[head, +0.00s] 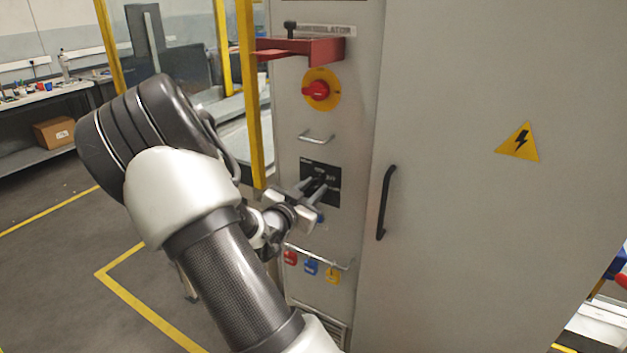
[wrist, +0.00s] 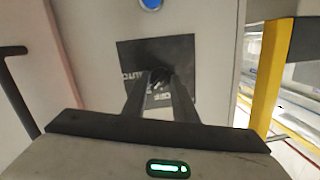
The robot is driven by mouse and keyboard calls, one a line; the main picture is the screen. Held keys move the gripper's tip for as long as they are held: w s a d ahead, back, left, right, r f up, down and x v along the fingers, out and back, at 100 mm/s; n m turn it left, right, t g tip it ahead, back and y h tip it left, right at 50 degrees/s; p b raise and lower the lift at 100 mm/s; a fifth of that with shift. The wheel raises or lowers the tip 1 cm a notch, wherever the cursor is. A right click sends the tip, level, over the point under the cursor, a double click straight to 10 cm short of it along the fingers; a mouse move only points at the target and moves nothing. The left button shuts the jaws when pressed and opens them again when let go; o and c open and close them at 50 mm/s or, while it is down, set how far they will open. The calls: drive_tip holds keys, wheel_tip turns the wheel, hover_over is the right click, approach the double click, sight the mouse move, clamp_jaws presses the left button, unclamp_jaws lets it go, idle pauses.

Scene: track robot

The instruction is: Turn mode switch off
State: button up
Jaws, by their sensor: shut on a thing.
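The mode switch sits on a black plate (head: 310,170) on the narrow face of the grey cabinet. My gripper (head: 322,188) reaches the plate from the left and is shut on the switch. In the wrist view, which is upside down, the two fingers (wrist: 160,86) close in on the small dark mode switch (wrist: 160,79) in front of the black plate (wrist: 185,50). The fingers hide much of the switch, and its exact pointing direction is hard to tell.
A red rotary switch on a yellow disc (head: 317,91) and a red bracket (head: 315,50) are above. Metal handles, one (head: 316,138) above the plate, stick out. Coloured tags (head: 311,267) hang below. A black door handle (head: 385,203) is right; a yellow post (head: 250,100) is left.

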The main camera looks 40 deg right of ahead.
drive_tip(key=n+p, duration=0.3)
drive_tip(key=n+g+p, duration=0.1)
drive_tip(key=p, duration=0.1)
drive_tip(key=shift+w+a+r+n, duration=0.15)
drive_tip(key=shift+r+n, duration=0.1)
drive_tip(key=shift+n, duration=0.15)
drive_tip(key=shift+w+f+n+g+p, duration=0.15)
drive_tip(key=shift+n+g+p, duration=0.25)
drive_tip(key=shift+n+p, duration=1.15)
drive_tip(key=shift+f+n, duration=0.1)
drive_tip(key=shift+n, duration=0.15)
drive_tip(key=o, duration=1)
drive_tip(key=shift+o, duration=0.2)
drive_tip(key=v, duration=1.7)
drive_tip(key=shift+a+f, duration=0.15)
drive_tip(key=shift+a, duration=0.1)
